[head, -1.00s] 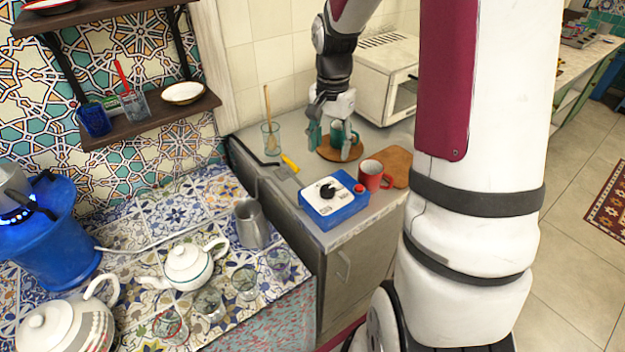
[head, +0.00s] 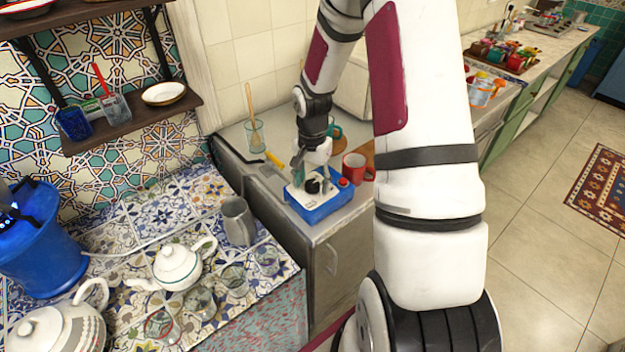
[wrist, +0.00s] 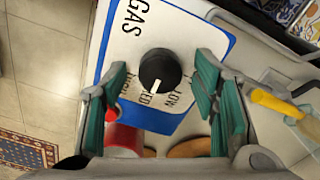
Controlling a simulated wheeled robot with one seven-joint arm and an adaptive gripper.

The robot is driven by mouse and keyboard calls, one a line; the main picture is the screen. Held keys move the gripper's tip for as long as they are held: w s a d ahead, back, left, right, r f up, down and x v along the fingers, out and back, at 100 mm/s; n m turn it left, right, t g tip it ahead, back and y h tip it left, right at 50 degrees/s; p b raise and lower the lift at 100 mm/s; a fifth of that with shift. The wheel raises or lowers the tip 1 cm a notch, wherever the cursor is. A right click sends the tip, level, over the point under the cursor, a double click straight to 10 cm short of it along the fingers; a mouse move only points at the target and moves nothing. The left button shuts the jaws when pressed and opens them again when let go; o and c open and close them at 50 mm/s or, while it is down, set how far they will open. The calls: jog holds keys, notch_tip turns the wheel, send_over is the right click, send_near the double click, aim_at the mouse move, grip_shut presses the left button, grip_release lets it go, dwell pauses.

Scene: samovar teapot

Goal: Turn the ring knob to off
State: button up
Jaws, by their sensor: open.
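The black ring knob (wrist: 160,71) sits on the white face of a blue box (head: 320,208). In the wrist view the face reads "GAS", with "LOW" and partly hidden words around the knob. The knob's white pointer line points toward the bottom of the wrist view, slightly left. My gripper (wrist: 160,90) is open, with one green-padded finger on each side of the knob and a gap on both sides. In the head view my gripper (head: 312,178) is over the box, and the knob (head: 314,184) is partly covered by it.
A red mug (head: 354,168) stands just behind the box, right of my gripper. A yellow-handled tool (wrist: 275,103) lies beside the box. A glass with a wooden stick (head: 255,136) stands behind. A metal pitcher (head: 237,222) and teapot (head: 177,265) stand on the tiled table at left.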

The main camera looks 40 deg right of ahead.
jog(key=c, duration=1.2)
jog(key=shift+o, duration=0.2)
jog(key=shift+n, duration=0.3)
jog(key=n+p, duration=0.1)
jog(key=n, duration=0.2)
jog(key=shift+n, duration=0.4)
jog(key=n+p, duration=0.1)
jog(key=n, duration=0.3)
jog(key=n+p, duration=0.1)
jog(key=n, duration=0.4)
jog(key=shift+n+p, duration=0.6)
jog(key=shift+n, duration=1.7)
